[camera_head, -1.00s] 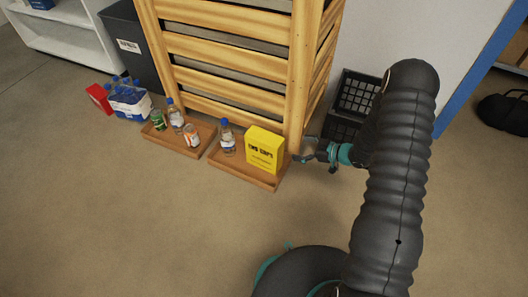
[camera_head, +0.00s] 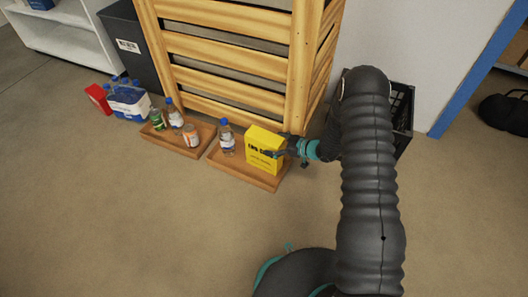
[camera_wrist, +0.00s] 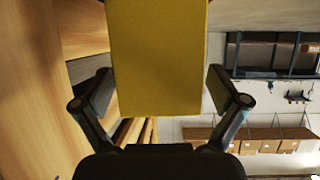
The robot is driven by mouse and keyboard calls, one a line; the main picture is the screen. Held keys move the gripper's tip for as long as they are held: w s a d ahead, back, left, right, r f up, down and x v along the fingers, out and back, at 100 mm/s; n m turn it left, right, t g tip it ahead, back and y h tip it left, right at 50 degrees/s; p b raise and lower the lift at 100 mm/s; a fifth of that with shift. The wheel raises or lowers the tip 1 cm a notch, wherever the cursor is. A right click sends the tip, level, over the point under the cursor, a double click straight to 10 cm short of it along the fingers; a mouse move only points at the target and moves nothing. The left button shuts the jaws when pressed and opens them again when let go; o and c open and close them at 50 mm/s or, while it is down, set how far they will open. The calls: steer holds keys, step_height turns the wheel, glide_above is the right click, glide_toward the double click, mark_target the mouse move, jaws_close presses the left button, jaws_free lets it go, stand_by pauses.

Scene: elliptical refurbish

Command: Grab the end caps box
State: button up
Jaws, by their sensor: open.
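The end caps box is a yellow box (camera_head: 262,150) standing upright in the right-hand wooden tray (camera_head: 230,172) on the floor. My gripper (camera_head: 274,152) is at the box's right side in the head view, with a finger across its front. In the wrist view the yellow box (camera_wrist: 158,60) fills the upper middle, between the two spread fingers of my gripper (camera_wrist: 160,92). A gap shows on each side, so the fingers stand apart from the box. The far part of the box is cut off by the wrist view's top edge.
A bottle (camera_head: 226,138) shares the tray with the box. A second tray (camera_head: 176,142) with bottles and a can is to the left. A slatted wooden crate (camera_head: 230,60) stands close behind. A black crate (camera_head: 402,115) is partly hidden behind my arm. The front floor is clear.

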steer(key=shift+x, duration=1.05)
steer(key=c, duration=1.7)
steer(key=shift+c, duration=0.4)
